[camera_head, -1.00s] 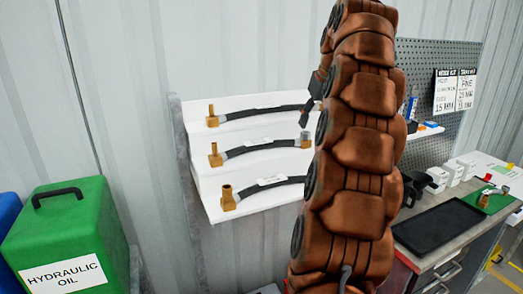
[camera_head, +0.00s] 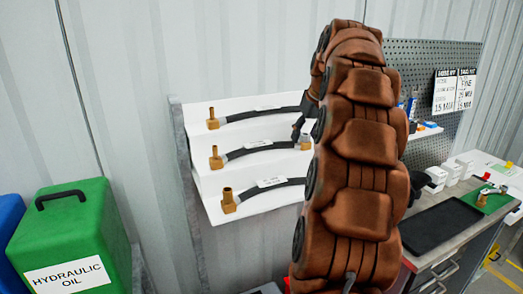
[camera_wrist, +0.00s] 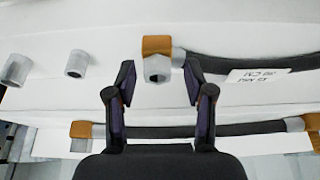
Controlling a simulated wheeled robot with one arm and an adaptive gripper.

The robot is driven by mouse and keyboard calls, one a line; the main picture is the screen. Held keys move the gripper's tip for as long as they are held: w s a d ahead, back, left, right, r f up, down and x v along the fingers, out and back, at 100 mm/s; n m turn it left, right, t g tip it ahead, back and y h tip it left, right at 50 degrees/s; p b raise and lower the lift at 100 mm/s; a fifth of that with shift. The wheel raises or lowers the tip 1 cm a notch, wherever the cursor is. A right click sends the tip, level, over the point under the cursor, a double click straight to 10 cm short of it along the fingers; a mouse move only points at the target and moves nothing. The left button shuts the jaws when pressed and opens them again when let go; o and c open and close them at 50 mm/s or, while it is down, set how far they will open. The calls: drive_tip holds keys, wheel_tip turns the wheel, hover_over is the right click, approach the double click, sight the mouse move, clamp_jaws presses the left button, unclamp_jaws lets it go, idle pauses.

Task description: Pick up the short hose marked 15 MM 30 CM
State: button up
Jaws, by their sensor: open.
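Three black hoses with brass elbow ends and white labels lie on a white stepped rack: a top hose (camera_head: 262,114), a middle hose (camera_head: 250,150) and a bottom hose (camera_head: 260,188). Their labels are too small to read in the head view. In the wrist view, a hose (camera_wrist: 235,65) carries an upside-down label that seems to read 15 MM 30 CM. Its brass and grey end fitting (camera_wrist: 157,57) lies just beyond my open, empty gripper (camera_wrist: 158,82), roughly between the fingertips. In the head view, my arm mostly hides the gripper and the hoses' right ends.
Another hose (camera_wrist: 250,130) runs behind the fingers in the wrist view, and two grey fittings (camera_wrist: 76,64) (camera_wrist: 16,70) stand at left. A green hydraulic oil can (camera_head: 70,240) is left of the rack (camera_head: 225,212). A black tray (camera_head: 440,228) lies on the bench at right.

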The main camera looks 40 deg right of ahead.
clamp_jaws()
idle(0.3)
idle(0.6)
